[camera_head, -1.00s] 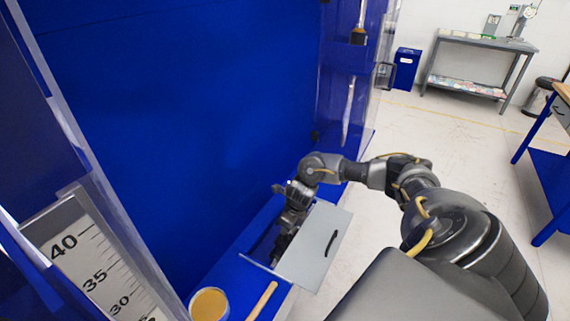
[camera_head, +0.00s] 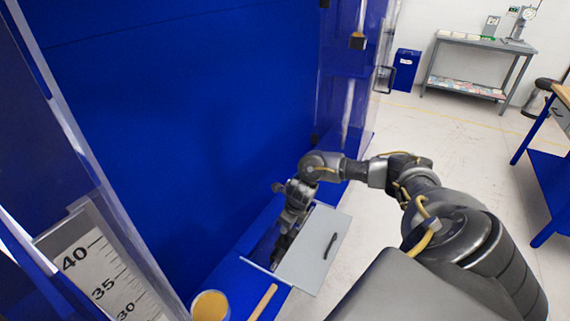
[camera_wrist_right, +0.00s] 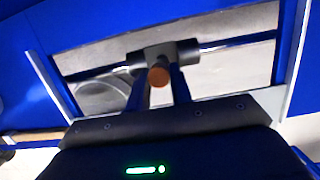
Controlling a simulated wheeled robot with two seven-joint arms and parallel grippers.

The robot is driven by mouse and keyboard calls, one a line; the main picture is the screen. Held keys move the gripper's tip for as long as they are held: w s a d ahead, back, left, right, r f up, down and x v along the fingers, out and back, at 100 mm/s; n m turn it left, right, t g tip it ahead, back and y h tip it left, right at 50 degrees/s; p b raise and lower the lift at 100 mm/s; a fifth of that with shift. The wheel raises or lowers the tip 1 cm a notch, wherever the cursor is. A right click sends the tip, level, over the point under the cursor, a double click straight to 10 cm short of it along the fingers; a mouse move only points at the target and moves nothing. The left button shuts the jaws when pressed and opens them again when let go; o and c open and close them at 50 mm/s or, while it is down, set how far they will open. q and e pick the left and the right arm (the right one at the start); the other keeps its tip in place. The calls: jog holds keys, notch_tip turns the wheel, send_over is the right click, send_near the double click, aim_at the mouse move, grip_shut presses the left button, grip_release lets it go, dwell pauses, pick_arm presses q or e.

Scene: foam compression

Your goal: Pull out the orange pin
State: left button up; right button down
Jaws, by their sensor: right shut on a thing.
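The orange pin (camera_wrist_right: 158,75) shows in the right wrist view as a round orange-brown end in front of a grey block on a dark horizontal rod. My right gripper (camera_wrist_right: 160,88) has one finger on each side of it and is shut on it. In the head view my right gripper (camera_head: 283,245) reaches down into an opening in the blue bench beside a grey panel. The pin is hidden there. My left gripper is not in view.
The grey panel (camera_head: 318,248) with a dark handle lies right of the opening. A round tan-topped container (camera_head: 210,306) and a wooden handle (camera_head: 262,302) sit in front. A ruler scale (camera_head: 95,268) stands at left; a blue wall rises behind.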

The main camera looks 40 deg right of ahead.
jog(key=shift+r, duration=0.25)
jog(key=shift+w+p+v, duration=0.25)
jog(key=shift+p+v, duration=0.7)
jog(key=shift+v, duration=0.2)
jog(key=shift+w+p+v, duration=0.25)
jog(key=shift+p+v, duration=0.7)
jog(key=shift+v, duration=0.25)
jog(key=shift+a, duration=0.15)
